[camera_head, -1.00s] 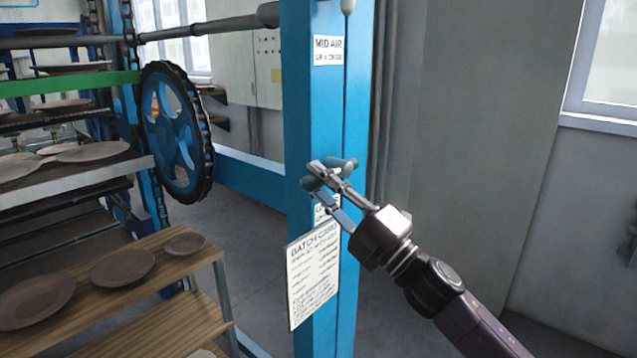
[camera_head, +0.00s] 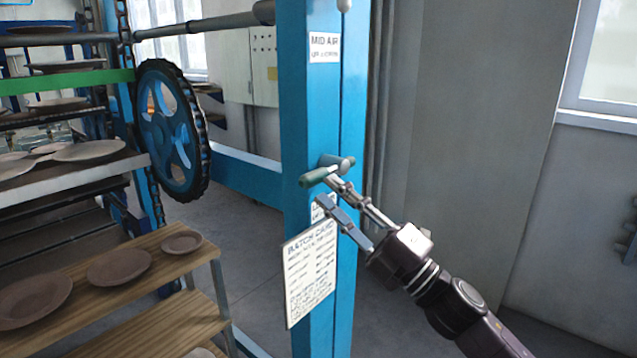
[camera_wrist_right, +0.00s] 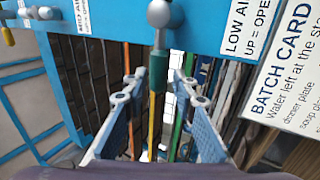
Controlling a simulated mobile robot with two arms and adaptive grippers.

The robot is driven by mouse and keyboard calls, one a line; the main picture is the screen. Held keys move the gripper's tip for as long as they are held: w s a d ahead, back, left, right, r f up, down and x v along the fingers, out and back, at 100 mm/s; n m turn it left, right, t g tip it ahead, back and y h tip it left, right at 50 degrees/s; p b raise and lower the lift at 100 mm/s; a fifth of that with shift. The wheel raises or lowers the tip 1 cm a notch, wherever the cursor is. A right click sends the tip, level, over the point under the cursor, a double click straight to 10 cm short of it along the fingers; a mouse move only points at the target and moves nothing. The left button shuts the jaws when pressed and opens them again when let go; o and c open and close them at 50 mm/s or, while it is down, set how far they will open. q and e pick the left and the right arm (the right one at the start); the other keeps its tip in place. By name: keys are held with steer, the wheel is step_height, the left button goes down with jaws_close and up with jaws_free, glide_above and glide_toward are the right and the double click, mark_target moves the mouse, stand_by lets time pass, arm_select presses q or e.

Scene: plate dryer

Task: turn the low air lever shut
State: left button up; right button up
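The low air lever has a dark green handle (camera_head: 318,176) on a grey pivot at the blue post (camera_head: 309,115). In the head view the handle points left and slightly down from the pivot. My right gripper (camera_head: 326,190) is open just below and right of the handle. In the right wrist view the green handle (camera_wrist_right: 158,70) lies between the spread fingertips (camera_wrist_right: 158,82), with a gap on both sides. The low air label (camera_wrist_right: 246,25) reads "UP = OPEN". My left gripper is not in view.
A batch card (camera_head: 311,275) hangs on the post below the lever. A mid air label (camera_head: 324,47) is higher up. A wooden rack (camera_head: 170,265) with plates and a blue chain wheel (camera_head: 172,130) stand left. The floor right of the post looks clear.

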steer(key=v, duration=0.7)
